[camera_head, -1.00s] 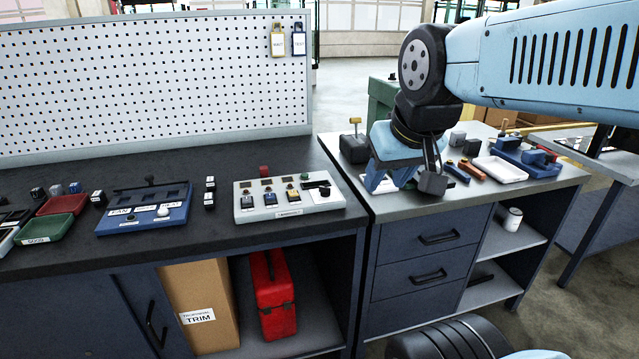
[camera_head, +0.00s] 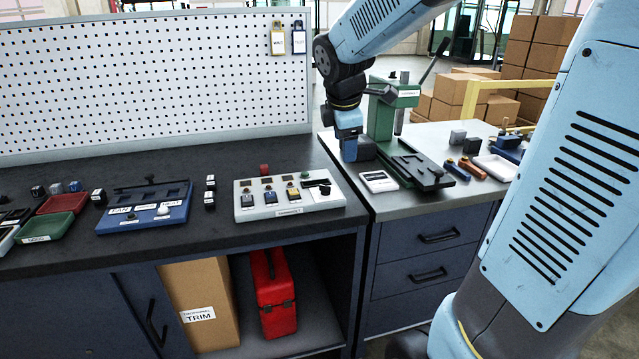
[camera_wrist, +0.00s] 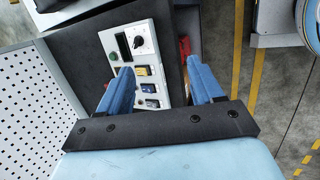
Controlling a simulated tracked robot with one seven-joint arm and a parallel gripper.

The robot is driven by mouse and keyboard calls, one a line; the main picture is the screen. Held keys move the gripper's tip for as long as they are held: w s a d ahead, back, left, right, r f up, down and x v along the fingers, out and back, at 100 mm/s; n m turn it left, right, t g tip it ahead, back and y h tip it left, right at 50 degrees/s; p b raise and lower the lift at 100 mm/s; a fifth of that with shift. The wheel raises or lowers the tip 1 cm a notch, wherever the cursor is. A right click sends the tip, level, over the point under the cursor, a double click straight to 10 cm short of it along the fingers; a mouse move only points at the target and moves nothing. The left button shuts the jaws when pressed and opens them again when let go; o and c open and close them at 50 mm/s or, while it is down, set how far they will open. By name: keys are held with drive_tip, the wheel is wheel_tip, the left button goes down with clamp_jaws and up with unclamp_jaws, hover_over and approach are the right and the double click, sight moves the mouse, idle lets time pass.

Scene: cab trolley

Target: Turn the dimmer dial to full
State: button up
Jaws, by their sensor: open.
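A light grey control panel (camera_head: 244,212) lies on the dark bench; it also shows in the wrist view (camera_wrist: 143,28). A round black dial (camera_wrist: 139,41) on a white plate sits near its upper end in the wrist view. In the head view the dark knob (camera_head: 325,189) at the panel's right end appears to be this dial; its setting is too small to read. My gripper (camera_head: 349,150) is above and behind the panel's right end, near the bench joint. In the wrist view its blue fingers (camera_wrist: 161,82) are apart and empty, and the dial lies beyond them.
Several coloured switches (camera_head: 270,199) line the panel. A blue panel (camera_head: 145,209) lies left. A green press (camera_head: 381,115) and white box (camera_head: 378,182) are on the right bench. A pegboard (camera_head: 150,80) stands behind.

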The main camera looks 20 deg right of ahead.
sight(324, 186)
drive_tip(key=w+a+f+n, duration=0.3)
drive_tip(key=w+f+n, duration=0.5)
drive_tip(key=w+n, duration=0.4)
drive_tip(key=shift+m+g+h, duration=0.3)
drive_tip(key=x, duration=1.4)
drive_tip(key=shift+w+d+r, duration=0.1)
drive_tip(key=shift+w+r, duration=0.1)
drive_tip(key=shift+w, duration=0.15)
drive_tip(key=c, duration=1)
drive_tip(key=shift+c, duration=0.3)
